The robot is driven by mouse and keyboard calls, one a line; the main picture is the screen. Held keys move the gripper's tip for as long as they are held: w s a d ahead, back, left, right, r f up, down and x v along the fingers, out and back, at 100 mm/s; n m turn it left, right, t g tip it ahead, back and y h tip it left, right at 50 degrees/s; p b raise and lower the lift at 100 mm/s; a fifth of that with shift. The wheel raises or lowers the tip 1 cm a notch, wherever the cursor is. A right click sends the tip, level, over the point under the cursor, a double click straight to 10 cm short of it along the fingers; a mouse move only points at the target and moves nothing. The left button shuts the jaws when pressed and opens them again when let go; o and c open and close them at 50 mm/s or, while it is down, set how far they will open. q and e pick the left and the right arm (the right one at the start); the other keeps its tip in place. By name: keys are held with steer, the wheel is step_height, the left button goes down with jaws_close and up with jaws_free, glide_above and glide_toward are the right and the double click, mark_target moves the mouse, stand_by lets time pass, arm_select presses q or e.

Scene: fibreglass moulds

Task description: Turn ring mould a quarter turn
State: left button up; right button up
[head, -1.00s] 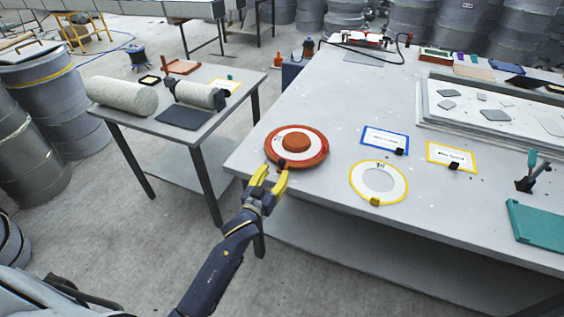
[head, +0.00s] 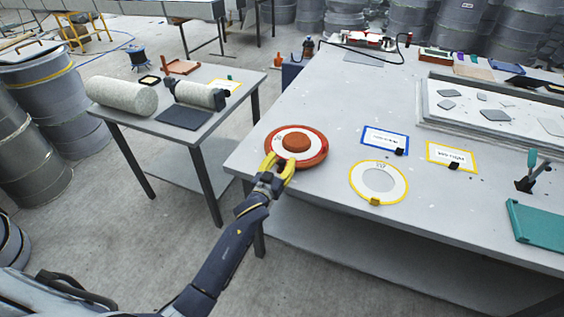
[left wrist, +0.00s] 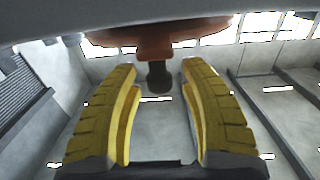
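The ring mould (head: 296,141) is a round orange-red disc with a white band and a raised orange middle. It lies flat near the left corner of the large grey table. In the left wrist view its red rim (left wrist: 158,36) crosses the top, with a short dark peg (left wrist: 158,76) hanging in line with the gap between my fingers. My left gripper (head: 279,160) has yellow fingers at the mould's near edge. The fingers (left wrist: 160,80) are apart; whether they touch the peg is unclear. In the head view the gripper hides the peg. My right gripper is not in view.
A white disc with a yellow rim (head: 405,190) lies right of the mould. Blue-framed (head: 366,138) and yellow-framed (head: 432,157) cards lie behind it. A teal slab (head: 535,235) lies at the right. A side table (head: 150,103) with rollers stands left, across a gap.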

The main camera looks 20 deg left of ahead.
arm_select(q)
jaws_close()
steer(key=shift+a, duration=0.15)
